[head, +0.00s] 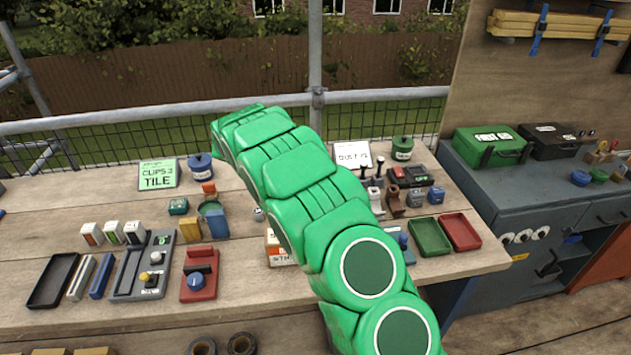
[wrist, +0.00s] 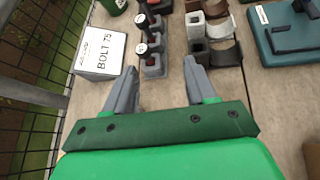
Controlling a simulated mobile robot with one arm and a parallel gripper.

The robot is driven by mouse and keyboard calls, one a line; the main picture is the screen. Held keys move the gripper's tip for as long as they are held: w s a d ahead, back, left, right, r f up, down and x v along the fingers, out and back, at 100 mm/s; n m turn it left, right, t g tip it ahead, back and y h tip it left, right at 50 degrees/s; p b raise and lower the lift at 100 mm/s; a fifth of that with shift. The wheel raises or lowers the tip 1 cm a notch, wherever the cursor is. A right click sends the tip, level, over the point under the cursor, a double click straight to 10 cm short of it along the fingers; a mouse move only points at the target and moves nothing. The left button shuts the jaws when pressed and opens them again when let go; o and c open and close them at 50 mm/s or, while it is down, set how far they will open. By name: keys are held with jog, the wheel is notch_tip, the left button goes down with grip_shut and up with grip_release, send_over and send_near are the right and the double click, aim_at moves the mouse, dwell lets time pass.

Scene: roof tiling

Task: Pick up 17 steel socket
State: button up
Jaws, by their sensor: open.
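My gripper (wrist: 160,68) is open and empty in the wrist view, its two grey fingers apart above the wooden table. A grey holder (wrist: 154,70) with a dark part and a round white label lies just beyond and between the fingertips. Similar labelled pieces stand in a row behind it. I cannot read "17" on any of them, so I cannot tell which thing is the 17 steel socket. Grey blocks with square openings (wrist: 197,30) stand to the right of the row, beyond the right finger. In the head view my green arm hides the gripper.
Brown curved pieces (wrist: 222,30) and a teal device (wrist: 285,35) are on the right. Green (head: 429,237) and red (head: 460,231) trays lie at the table's right end. A mesh railing (head: 120,140) runs behind.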

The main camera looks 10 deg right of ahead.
jog(key=w+a+f+n, duration=0.1)
jog(key=w+a+f, duration=0.1)
jog(key=w+a+f+n+t, duration=0.1)
jog(key=w+a+f, duration=0.1)
jog(key=f, duration=0.1)
jog(key=w+a+f+n+t, duration=0.1)
jog(key=w+a+f, duration=0.1)
jog(key=shift+a+f+n+h, duration=0.25)
jog(key=shift+n+h, duration=0.05)
jog(key=shift+n, duration=0.1)
jog(key=shift+w+f, duration=0.1)
jog(key=shift+w+x, duration=0.15)
jog(key=shift+x, duration=1.75)
jog(key=shift+w+x, duration=0.2)
jog(key=shift+x, duration=1.75)
jog(key=shift+a, duration=0.2)
grip_shut()
